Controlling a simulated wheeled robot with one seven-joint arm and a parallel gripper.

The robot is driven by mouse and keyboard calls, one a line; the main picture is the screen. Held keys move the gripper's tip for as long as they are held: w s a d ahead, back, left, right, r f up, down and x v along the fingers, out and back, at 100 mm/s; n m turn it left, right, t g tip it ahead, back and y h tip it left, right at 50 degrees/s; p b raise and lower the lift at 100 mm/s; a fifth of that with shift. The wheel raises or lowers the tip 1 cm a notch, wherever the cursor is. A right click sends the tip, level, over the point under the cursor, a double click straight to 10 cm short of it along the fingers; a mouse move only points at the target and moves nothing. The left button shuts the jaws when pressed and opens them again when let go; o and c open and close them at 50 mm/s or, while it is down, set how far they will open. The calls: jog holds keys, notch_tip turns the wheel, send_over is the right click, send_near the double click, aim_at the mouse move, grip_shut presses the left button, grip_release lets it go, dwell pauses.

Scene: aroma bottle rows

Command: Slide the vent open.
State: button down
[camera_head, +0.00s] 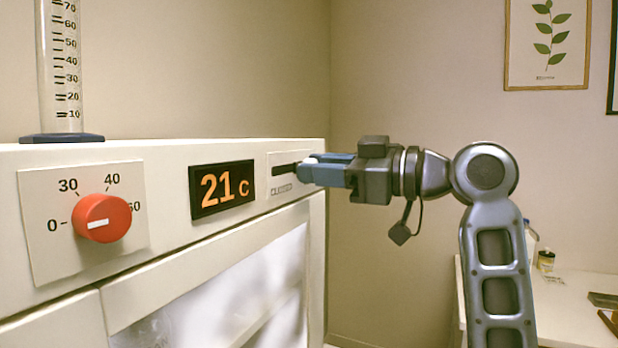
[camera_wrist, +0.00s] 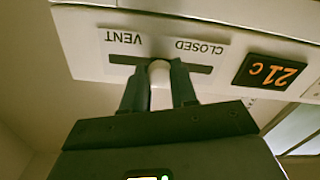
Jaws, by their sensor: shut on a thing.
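The vent panel (camera_head: 283,180) is a pale plate with a dark horizontal slot at the right end of the machine's front. My gripper (camera_head: 312,168) reaches it from the right, with its blue fingers at the slot. In the wrist view the vent slot (camera_wrist: 202,69) appears upside down, with the labels VENT and CLOSED above it. The white vent knob (camera_wrist: 160,74) sits between my fingertips, around the middle of the slot. My gripper (camera_wrist: 160,80) is shut on the knob. The fingers hide part of the slot.
A red dial (camera_head: 103,218) and a display (camera_head: 222,189) reading 21 C are on the machine's front, left of the vent. A graduated cylinder (camera_head: 61,70) stands on top. A white table (camera_head: 570,310) with small items is at the lower right.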

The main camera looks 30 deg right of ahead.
jog(key=w+d, duration=0.1)
jog(key=d, duration=0.1)
jog(key=w+d, duration=0.1)
jog(key=shift+w+d+b, duration=0.3)
jog(key=shift+w+d, duration=0.05)
jog(key=shift+d, duration=0.05)
jog(key=c, duration=0.9)
grip_release()
jog(key=shift+o, duration=0.2)
jog(key=b+v, duration=0.1)
jog(key=v, duration=0.6)
jog(key=shift+s+d, duration=0.25)
